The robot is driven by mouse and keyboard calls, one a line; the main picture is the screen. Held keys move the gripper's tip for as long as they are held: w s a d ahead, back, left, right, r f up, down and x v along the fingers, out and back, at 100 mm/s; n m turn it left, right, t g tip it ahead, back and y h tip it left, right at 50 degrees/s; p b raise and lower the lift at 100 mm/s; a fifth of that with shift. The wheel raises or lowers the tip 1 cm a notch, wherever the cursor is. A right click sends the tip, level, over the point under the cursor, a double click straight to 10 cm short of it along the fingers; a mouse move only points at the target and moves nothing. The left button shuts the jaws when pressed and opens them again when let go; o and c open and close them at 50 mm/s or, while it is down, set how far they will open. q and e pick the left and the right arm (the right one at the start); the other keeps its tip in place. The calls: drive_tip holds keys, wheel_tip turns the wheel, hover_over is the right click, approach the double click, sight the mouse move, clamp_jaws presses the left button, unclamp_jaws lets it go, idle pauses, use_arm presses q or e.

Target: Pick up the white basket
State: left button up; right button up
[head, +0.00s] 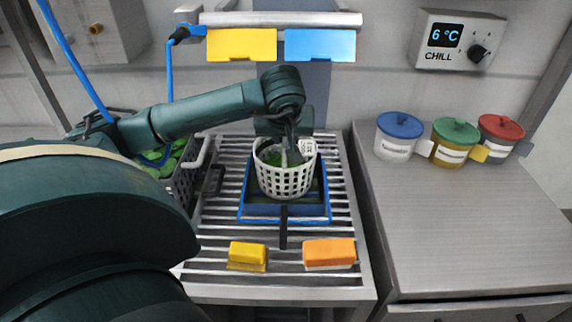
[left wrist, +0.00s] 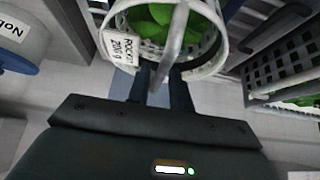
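The white basket (head: 285,181) is a round lattice tub with green leaves inside, a tag on its rim and an arched handle. It is upright at the blue-rimmed tray (head: 286,220) on the slatted rack; I cannot tell whether it touches the tray floor. My left gripper (head: 291,143) is over the basket from behind. In the left wrist view its narrow-set fingers (left wrist: 163,80) are on both sides of the handle and look shut on it. The basket (left wrist: 208,66) fills the top middle there. My right gripper is not in view.
A dark crate of greens (head: 184,185) stands left of the tray. Yellow (head: 248,252) and orange (head: 329,252) blocks lie at the rack's front. Blue (head: 398,138), green (head: 454,142) and red-lidded (head: 501,138) jars stand on the right counter, whose front is clear.

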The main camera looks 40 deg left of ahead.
use_arm(q)
drive_tip(key=shift+x, duration=0.8)
drive_tip(key=shift+c, duration=0.4)
clamp_jaws()
drive_tip(key=shift+r, duration=0.1)
